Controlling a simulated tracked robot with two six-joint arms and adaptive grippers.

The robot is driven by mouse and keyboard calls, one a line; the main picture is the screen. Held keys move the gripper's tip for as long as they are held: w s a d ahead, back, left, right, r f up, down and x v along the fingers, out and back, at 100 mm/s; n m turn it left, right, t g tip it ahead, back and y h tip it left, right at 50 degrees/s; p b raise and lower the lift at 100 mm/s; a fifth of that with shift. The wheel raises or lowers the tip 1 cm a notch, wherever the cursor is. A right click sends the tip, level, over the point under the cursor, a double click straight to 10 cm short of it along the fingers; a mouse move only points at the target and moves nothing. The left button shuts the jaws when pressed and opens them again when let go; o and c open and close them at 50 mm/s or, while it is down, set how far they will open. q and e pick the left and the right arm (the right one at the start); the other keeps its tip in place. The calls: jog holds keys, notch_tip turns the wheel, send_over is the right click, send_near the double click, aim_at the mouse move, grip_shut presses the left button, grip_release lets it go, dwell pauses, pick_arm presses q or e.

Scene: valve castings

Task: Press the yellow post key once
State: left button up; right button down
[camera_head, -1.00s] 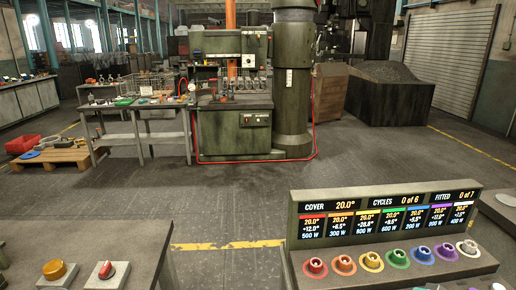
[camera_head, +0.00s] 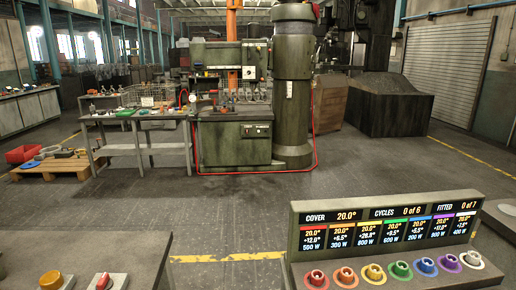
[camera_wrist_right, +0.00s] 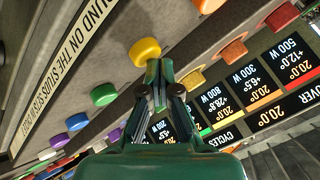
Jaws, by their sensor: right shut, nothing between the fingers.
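In the right wrist view a row of round coloured keys runs along the panel. The yellow key (camera_wrist_right: 145,51) is near the middle, between an orange one (camera_wrist_right: 208,5) and a green one (camera_wrist_right: 103,94). My right gripper (camera_wrist_right: 157,70) is shut and empty. Its tips lie just beside the yellow key in the picture; I cannot tell whether they touch it. In the head view the console (camera_head: 295,240) shows a row of coloured ring-shaped posts, including a yellow one (camera_head: 374,273). The key row is not visible there. My left gripper is not in view.
The console's display (camera_head: 390,225) reads cover 20.0°, cycles 0 of 6, fitted 0 of 7. A bench (camera_head: 130,255) at lower left bears an amber button (camera_head: 50,280) and a red switch (camera_head: 103,281). Open floor (camera_head: 240,205) lies behind.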

jog(key=shift+f, duration=0.1)
dwell(0.4)
jog(key=shift+f+b, duration=0.35)
jog(key=shift+b, duration=0.15)
jog(key=shift+r+p, duration=0.35)
jog(key=shift+r, duration=0.05)
notch_tip(320, 180, up, 6)
jog(key=p, duration=0.5)
jog(key=shift+r+p, duration=0.1)
jog(key=shift+p, duration=0.3)
